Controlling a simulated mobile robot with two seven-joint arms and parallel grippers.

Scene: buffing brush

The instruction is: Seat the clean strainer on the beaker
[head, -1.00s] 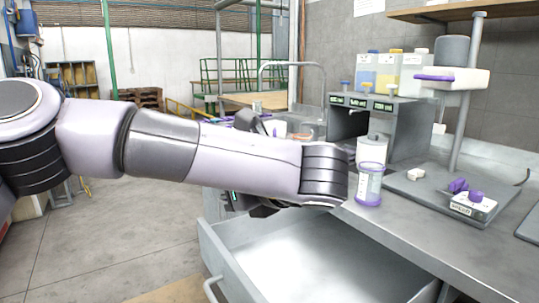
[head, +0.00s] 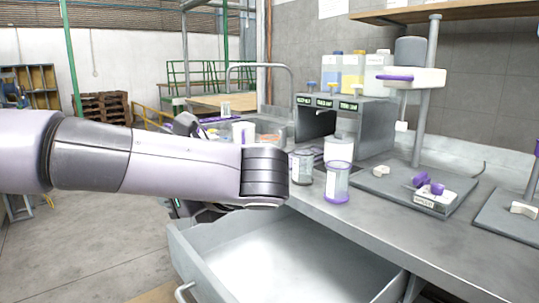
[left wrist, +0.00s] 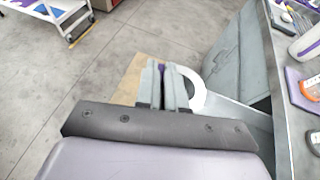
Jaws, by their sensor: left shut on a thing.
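My left gripper (left wrist: 165,88) shows in the left wrist view with its two fingers close together, a little purple between them. In the head view my left arm hides the gripper. A clear beaker with purple rim and base (head: 337,182) stands upright on the bench near its front edge, right of my arm. A darker grey-rimmed beaker (head: 302,167) stands just left of it. I cannot tell whether either is the task's beaker. My right gripper is not in view.
An open, empty-looking drawer (head: 250,255) juts out below the bench (head: 390,225). A white container (head: 339,149) stands behind the beakers. A grey dispenser with bottles (head: 365,115) is at the back. A stand (head: 418,130) and small labelled device (head: 432,196) are to the right.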

